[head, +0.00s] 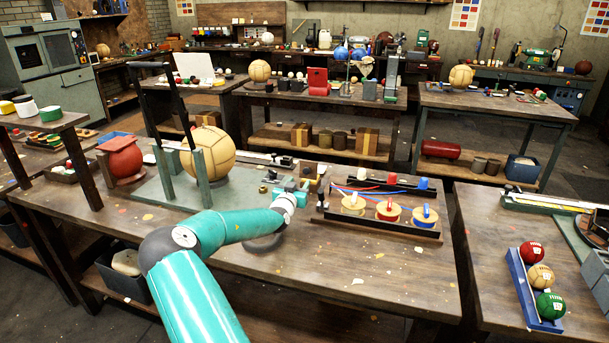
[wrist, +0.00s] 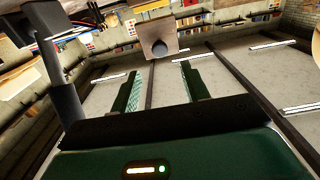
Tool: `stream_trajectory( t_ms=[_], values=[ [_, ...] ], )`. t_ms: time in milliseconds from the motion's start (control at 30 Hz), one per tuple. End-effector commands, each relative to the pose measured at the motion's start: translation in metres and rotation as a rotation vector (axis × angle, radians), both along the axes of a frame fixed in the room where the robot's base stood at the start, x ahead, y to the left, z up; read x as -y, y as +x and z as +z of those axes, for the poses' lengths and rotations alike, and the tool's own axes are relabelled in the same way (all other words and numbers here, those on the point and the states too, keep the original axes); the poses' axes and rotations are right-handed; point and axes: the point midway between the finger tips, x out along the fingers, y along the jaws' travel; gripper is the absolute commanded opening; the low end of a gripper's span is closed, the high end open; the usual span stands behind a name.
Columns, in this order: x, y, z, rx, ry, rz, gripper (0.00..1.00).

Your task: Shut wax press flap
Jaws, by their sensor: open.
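My teal arm reaches over the middle bench, and my gripper (head: 296,187) is low near its centre, small and partly hidden by my own wrist. In the wrist view its two green fingers (wrist: 164,88) stand apart with nothing between them. A pale tan block with a dark rounded notch (wrist: 158,30) shows just beyond the fingertips, apart from them. It may be the small tan block (head: 309,171) beside my gripper in the head view. I cannot tell for certain which part is the wax press flap, or how far open it stands.
A stand with a black lever (head: 179,100) and a large tan ball (head: 208,153) is left of my gripper. A red ball (head: 120,157) sits further left. A rack of coloured spools (head: 385,209) is close on the right. The bench front is mostly clear.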

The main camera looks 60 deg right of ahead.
Motion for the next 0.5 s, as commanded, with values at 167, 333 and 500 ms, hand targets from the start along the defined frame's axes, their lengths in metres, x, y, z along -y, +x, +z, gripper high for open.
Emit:
stream_trajectory(
  t_ms=[167, 333, 500],
  values=[
    [0.033, 0.004, 0.000, -0.002, -0.002, -0.001, 0.46],
    [0.057, 0.008, 0.000, -0.001, 0.000, 0.000, 0.46],
    [0.071, 0.010, 0.000, 0.000, 0.000, -0.001, 0.46]
  ],
)
